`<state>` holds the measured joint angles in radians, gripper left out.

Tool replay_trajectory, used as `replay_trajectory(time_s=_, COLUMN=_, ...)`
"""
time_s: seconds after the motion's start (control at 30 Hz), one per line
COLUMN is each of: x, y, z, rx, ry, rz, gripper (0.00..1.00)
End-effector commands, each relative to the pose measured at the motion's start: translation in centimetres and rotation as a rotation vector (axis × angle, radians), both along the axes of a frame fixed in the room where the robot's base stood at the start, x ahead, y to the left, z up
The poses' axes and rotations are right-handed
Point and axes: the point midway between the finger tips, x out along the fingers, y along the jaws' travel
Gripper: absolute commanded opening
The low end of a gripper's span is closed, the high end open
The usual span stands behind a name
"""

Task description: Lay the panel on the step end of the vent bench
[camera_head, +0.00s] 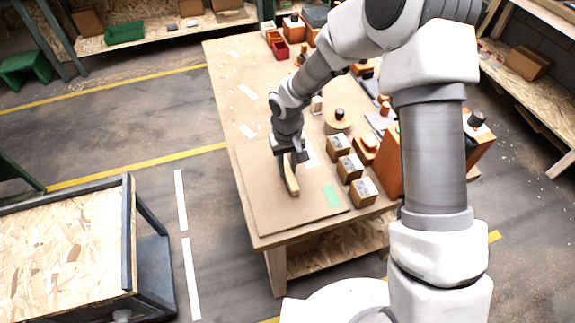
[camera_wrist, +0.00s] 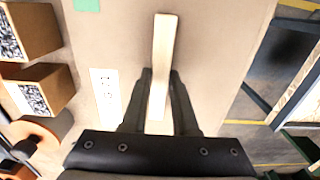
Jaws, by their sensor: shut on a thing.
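The panel (camera_head: 262,200) is a flat brown sheet with a pale wooden bar (camera_wrist: 161,60) standing up on it, a green patch (camera_head: 332,196) and a white printed label (camera_wrist: 105,95). It covers the near end of the long wooden bench (camera_head: 228,85). My gripper (camera_head: 291,163) reaches down from above and is shut on the bar, one finger on each side in the wrist view. The panel looks level, roughly in line with the bench edges. I cannot tell whether it rests on the top or hangs just above. Its underside is hidden.
Several small cardboard boxes (camera_head: 350,167) stand close along the panel's right side. Parts and a red bin (camera_head: 281,50) fill the bench's right and far areas. The bench's far left strip is mostly clear. A wood-topped cart (camera_head: 60,255) stands on the floor at left.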

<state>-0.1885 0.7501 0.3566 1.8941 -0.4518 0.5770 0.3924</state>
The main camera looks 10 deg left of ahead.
Motion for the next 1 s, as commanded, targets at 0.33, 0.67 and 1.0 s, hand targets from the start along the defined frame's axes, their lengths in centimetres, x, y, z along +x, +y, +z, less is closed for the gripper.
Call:
replay_trajectory(time_s=0.33, x=0.0, y=0.0, z=-0.1, rx=0.000, ry=0.000, rz=0.000, gripper=0.57)
replay_trajectory(time_s=0.67, x=0.1, y=0.0, z=1.5, rx=0.001, ry=-0.005, rz=0.000, gripper=0.57)
replay_trajectory(time_s=1.0, x=0.1, y=0.0, z=8.7, rx=0.001, ry=-0.005, rz=0.000, gripper=0.57)
